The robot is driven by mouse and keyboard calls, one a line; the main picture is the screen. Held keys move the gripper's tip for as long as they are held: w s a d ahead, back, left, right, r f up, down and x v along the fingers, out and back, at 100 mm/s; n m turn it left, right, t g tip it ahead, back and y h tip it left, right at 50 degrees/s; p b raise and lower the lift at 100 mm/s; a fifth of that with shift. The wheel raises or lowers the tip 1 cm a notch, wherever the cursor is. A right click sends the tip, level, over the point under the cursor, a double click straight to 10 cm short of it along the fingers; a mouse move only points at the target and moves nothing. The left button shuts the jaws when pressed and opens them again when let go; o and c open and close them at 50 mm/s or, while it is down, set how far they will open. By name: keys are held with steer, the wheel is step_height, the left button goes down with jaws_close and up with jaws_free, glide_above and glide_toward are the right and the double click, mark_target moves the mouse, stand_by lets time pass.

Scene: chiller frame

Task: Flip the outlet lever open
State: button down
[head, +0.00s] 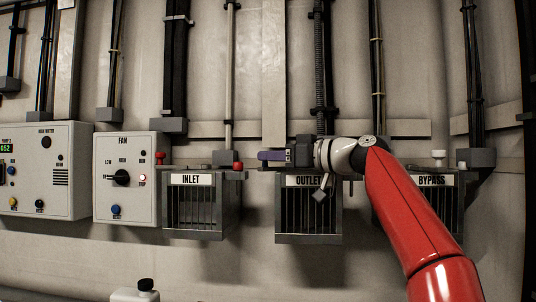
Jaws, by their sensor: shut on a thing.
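The box labelled OUTLET (309,237) is fixed to the wall in the middle of the head view, a barred front under its label. My gripper (288,157) is just above its top edge, reaching in from the right and pointing left. It is shut on the outlet lever, whose purple end (269,156) shows at the left of the jaws. My gripper and wrist hide the rest of the lever and its pivot, so its exact angle cannot be told.
The INLET box (190,213) with a red knob (238,166) is left of the outlet box. The BYPASS box (447,205) is right, partly behind my red arm. The FAN panel (124,178) is further left. Vertical pipes run up the wall behind.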

steer(key=shift+s+d+n+g+y+p, duration=0.45)
steer(key=shift+s+d+n+g+y, duration=0.3)
steer(key=shift+g, duration=0.45)
steer(key=shift+w+d, duration=0.1)
steer(key=c, duration=1.1)
jaws_free()
steer(key=shift+b+v, duration=0.5)
steer(key=shift+v, duration=3.4)
